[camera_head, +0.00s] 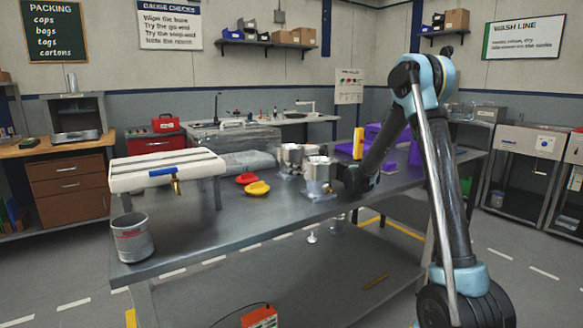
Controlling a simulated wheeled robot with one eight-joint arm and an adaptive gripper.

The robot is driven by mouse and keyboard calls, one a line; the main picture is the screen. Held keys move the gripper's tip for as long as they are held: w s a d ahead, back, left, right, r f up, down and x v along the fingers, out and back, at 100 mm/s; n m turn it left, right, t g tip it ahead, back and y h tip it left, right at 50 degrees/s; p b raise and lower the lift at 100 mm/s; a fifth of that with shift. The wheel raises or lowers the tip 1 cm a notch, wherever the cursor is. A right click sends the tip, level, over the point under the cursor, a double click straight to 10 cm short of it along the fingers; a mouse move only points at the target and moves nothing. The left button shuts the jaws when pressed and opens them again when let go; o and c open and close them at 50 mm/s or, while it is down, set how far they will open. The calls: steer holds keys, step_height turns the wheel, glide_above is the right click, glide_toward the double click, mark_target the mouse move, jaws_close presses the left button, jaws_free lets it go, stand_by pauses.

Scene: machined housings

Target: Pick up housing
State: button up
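A silver-grey machined housing (319,178) stands upright on the metal table (230,228), right of its middle. A second, similar housing (291,158) stands just behind it to the left. My gripper (344,180) is low over the table at the right side of the front housing. It comes in from the right and looks very close to that housing. Its fingers are small and dark, partly lost against the housing, so I cannot tell if they touch it or how far apart they are.
A white slatted rack (166,169) and a grey cup (132,238) stand at the table's left end. Red and yellow pieces (257,188) lie left of the housing. A yellow block (358,143) and purple bins (400,146) are behind my arm.

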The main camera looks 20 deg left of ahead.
steer(key=shift+c, duration=0.2)
steer(key=c, duration=1.7)
steer(key=shift+o, duration=0.2)
steer(key=shift+r, duration=0.15)
step_height(320, 180, up, 34)
